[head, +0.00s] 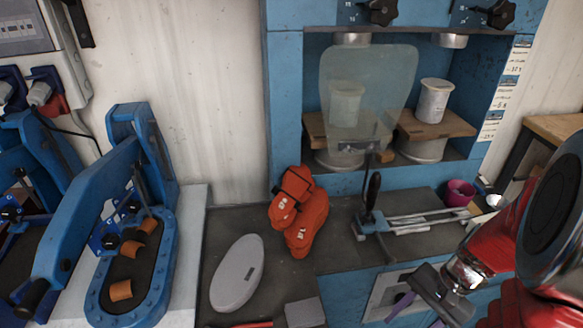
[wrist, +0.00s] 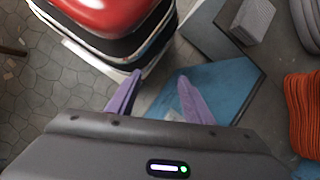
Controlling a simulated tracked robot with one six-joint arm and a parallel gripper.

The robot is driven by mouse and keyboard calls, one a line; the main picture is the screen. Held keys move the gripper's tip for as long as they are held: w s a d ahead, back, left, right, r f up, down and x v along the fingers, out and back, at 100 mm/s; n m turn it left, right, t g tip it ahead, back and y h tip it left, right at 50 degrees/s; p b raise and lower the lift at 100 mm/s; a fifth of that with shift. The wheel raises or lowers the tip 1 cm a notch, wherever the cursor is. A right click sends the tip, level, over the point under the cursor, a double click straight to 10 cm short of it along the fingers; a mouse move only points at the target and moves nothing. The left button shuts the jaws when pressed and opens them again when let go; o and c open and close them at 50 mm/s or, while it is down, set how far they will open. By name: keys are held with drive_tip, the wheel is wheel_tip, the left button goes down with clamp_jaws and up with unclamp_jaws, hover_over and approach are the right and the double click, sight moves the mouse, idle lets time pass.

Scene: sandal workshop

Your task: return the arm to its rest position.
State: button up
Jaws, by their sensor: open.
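My gripper (head: 416,314) is low at the right of the head view, in front of the blue cabinet below the bench. Its two purple fingers are apart, with nothing between them. In the wrist view the open fingers (wrist: 159,80) point toward a blue surface and a red and black part of my own body. The red arm links fill the lower right of the head view. The gripper is clear of the things on the bench.
Orange sandals or lasts (head: 300,212) and a grey oval sole (head: 237,273) lie on the dark bench. A clamp with a black handle (head: 373,192) stands right of them. A blue press (head: 283,110) stands behind; a blue machine (head: 75,220) is left. Tiled floor (wrist: 50,95) is open.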

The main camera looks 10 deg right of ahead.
drive_tip(key=w+a+r+n+t+h, duration=0.1)
drive_tip(key=a+r+n+t+h, duration=0.1)
drive_tip(key=a+r+n, duration=0.4)
drive_tip(key=w+a+r+n+t+h, duration=0.2)
drive_tip(key=a+r+n+t, duration=0.2)
drive_tip(key=r, duration=1)
drive_tip(key=a+n, duration=0.2)
drive_tip(key=a, duration=0.2)
drive_tip(key=shift+r+h, duration=0.35)
drive_tip(key=shift+h, duration=0.05)
